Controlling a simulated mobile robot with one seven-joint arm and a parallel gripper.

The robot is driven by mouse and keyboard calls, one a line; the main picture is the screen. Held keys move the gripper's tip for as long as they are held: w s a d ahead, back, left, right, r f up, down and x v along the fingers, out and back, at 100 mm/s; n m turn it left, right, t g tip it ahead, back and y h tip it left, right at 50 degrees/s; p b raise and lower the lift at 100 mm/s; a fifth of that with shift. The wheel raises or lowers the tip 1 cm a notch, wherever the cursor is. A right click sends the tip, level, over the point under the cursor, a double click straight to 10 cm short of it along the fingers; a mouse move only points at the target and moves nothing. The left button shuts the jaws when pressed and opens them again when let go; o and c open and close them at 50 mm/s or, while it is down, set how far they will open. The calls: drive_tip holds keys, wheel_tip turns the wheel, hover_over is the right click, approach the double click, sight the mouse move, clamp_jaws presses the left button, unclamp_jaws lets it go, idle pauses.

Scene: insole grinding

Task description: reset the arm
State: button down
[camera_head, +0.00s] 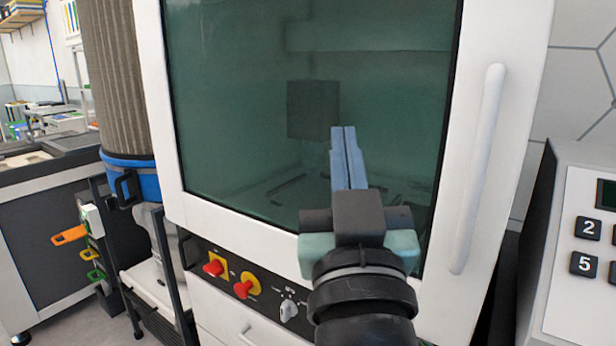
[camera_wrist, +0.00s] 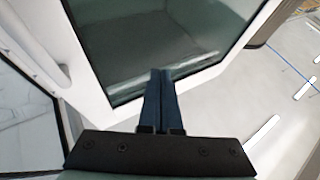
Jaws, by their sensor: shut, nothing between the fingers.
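My gripper (camera_head: 343,130) is in front of the glass door of a white machine (camera_head: 147,60) in the head view. Its two blue fingers lie together with nothing between them. In the wrist view, the shut fingers (camera_wrist: 159,73) point toward the lower edge of the glass window (camera_wrist: 130,40). My arm comes up from the bottom of the head view, right of centre, and hides part of the window and lower frame. The gap between fingertips and glass cannot be judged.
The door has a white vertical handle (camera_head: 478,170) on the right. Red knobs (camera_head: 243,289) sit on a panel below. A keypad unit (camera_head: 580,250) stands at the right. A ribbed hose (camera_head: 118,80) and a dark cabinet (camera_head: 55,220) are at the left.

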drive_tip(key=s+a+r+t+p, duration=0.2)
drive_tip(key=s+a+r+t, duration=0.2)
drive_tip(key=s+r, duration=0.8)
wheel_tip(320, 180, up, 13)
drive_tip(key=w+p, duration=0.2)
drive_tip(key=p, duration=0.9)
drive_tip(key=shift+d+f+m+p, duration=0.15)
drive_tip(key=shift+d+m+p, duration=0.1)
drive_tip(key=shift+m+p, duration=0.1)
